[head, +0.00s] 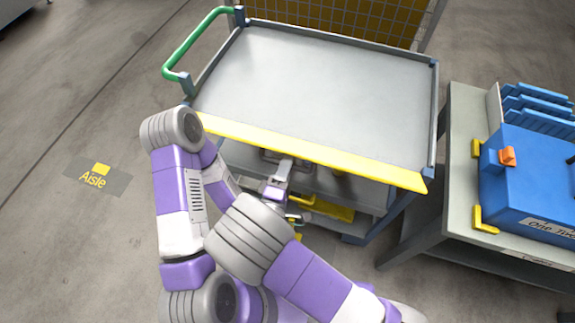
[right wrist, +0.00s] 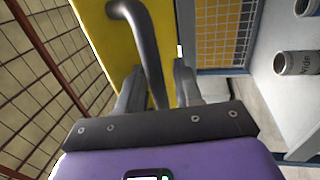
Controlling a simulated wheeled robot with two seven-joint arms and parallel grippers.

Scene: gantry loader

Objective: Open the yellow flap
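The yellow flap (right wrist: 98,28) fills the upper middle of the right wrist view. A dark grey curved handle (right wrist: 150,45) stands out from it. My right gripper (right wrist: 157,80) has its two fingers on either side of the handle, with a little room showing at the right finger. Whether they touch it is unclear. In the head view a yellow strip (head: 320,155) along the cart's front edge seems to be the flap, seen from above. My right gripper (head: 284,170) is just under it, partly hidden. My left gripper is out of view.
The cart's grey top (head: 320,85) is empty, with a green handle (head: 195,45) at its left. A lower shelf holds a yellow item (head: 330,208). A blue box (head: 525,180) sits on a table to the right. Cans (right wrist: 298,64) show in the wrist view.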

